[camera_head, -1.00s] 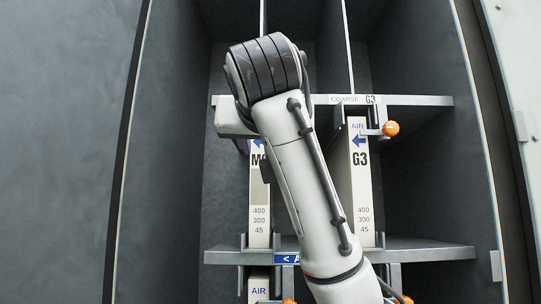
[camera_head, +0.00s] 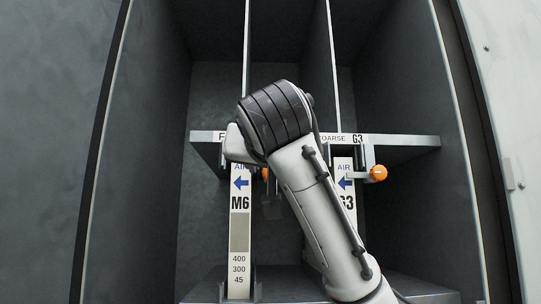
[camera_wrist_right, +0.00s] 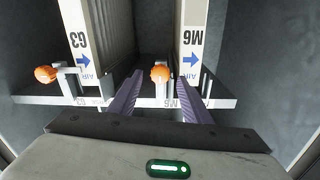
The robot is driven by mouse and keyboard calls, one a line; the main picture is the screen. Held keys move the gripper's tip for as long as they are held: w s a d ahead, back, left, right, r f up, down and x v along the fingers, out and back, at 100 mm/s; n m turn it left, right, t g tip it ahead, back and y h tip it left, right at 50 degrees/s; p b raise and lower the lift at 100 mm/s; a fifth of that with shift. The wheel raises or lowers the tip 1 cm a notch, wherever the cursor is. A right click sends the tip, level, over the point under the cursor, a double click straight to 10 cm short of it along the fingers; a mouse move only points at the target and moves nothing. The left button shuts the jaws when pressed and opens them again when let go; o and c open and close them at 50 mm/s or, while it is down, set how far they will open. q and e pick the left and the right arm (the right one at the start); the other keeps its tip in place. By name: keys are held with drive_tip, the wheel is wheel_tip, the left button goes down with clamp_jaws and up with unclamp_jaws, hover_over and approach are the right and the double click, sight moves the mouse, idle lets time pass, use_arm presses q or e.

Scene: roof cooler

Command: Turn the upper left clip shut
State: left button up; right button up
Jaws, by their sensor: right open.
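The upper left clip has an orange knob (camera_head: 265,173) just right of the M6 filter (camera_head: 240,215); my arm hides most of the clip in the head view. In the right wrist view, which is upside down, this knob (camera_wrist_right: 160,73) shows between the fingertips of my right gripper (camera_wrist_right: 160,80). The two purple-grey fingers are apart, one on each side of the knob. The clip's bar is hard to make out. My left gripper is not in view.
A grey shelf rail (camera_head: 405,142) runs above both filters. Dark cabinet walls (camera_head: 420,80) close in the bay on both sides.

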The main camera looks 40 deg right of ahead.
drive_tip(key=x, duration=0.3)
drive_tip(key=shift+a, duration=0.1)
drive_tip(key=c, duration=1)
drive_tip(key=shift+c, duration=0.2)
